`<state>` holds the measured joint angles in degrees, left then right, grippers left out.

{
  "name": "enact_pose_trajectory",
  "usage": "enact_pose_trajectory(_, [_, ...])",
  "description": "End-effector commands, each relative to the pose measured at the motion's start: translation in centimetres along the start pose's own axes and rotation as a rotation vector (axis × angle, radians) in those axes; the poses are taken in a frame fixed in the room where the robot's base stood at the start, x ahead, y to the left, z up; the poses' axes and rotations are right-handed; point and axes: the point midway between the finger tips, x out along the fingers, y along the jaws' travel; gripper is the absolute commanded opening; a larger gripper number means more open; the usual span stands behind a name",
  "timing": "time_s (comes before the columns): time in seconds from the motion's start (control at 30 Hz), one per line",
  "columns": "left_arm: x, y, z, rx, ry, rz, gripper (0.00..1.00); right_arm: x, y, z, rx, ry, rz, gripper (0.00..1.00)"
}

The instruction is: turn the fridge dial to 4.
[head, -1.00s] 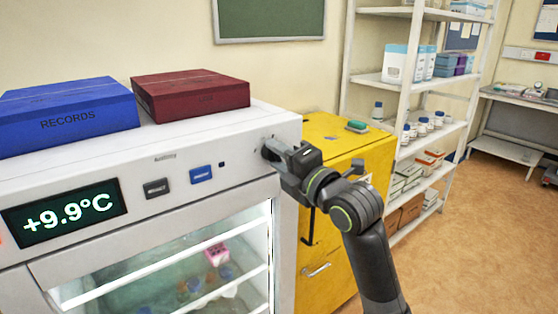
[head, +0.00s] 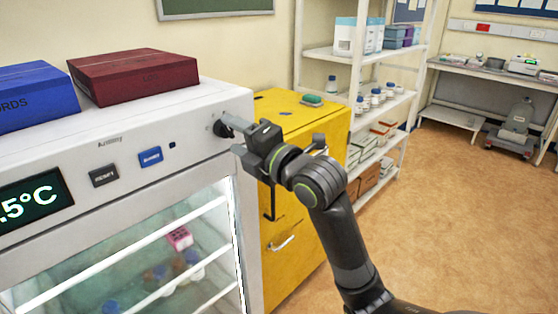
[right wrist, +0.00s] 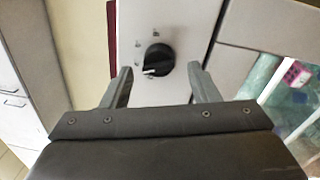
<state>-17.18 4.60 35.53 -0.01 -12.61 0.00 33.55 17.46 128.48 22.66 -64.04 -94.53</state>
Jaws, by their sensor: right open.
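The fridge dial (head: 221,128) is a round black knob near the right end of the white fridge's top front panel. In the right wrist view the dial (right wrist: 158,58) shows a white pointer mark towards its lower left. Small marks stand around its left side, too small to read. My right gripper (head: 236,134) is at the dial, its jaws open. In the right wrist view its two fingers (right wrist: 160,84) stand left and right of the dial, spread wider than it, with gaps on both sides. The fridge (head: 125,150) has a display (head: 32,197) cut off at left, showing ".5°C".
Blue (head: 35,95) and dark red (head: 133,75) boxes lie on the fridge top. A yellow cabinet (head: 290,200) stands right beside the fridge, behind my right arm. White shelves (head: 318,52) stand behind it. The floor (head: 450,220) at right is open.

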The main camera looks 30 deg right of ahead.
Motion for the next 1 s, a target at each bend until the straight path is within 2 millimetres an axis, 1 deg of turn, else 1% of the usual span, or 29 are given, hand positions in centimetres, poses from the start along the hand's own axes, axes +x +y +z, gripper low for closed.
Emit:
enact_pose_trajectory(0.03, [0.4,0.0,0.0,0.0,0.0,0.0,0.0,-1.0,-0.2,0.0,-0.007,-0.001,0.0,0.55])
enact_pose_trajectory(0.2, [0.9,0.1,0.1,0.0,0.0,0.0,0.0,-4.5,-0.2,0.0,-0.009,-0.001,-0.002,0.55])
enact_pose_trajectory(0.37, [1.1,0.1,0.1,0.0,0.0,0.0,0.0,-7.1,-0.2,0.0,-0.008,-0.001,-0.003,0.55])
enact_pose_trajectory(0.4, [-0.3,0.0,-0.1,0.0,0.0,0.0,0.0,-7.0,0.3,0.1,0.002,0.003,-0.007,0.55])
enact_pose_trajectory(0.43, [-0.7,-0.1,-0.1,0.0,0.0,0.0,0.0,-7.0,0.4,0.1,0.003,0.004,-0.007,0.55])
enact_pose_trajectory(0.77, [-4.8,-0.4,-0.6,0.0,0.0,0.0,0.0,-8.4,0.3,0.1,0.004,0.007,-0.006,0.55])
enact_pose_trajectory(1.0, [-7.5,-0.7,-0.9,0.0,0.001,0.0,0.0,-9.9,0.4,0.1,0.002,0.0,-0.007,0.55])
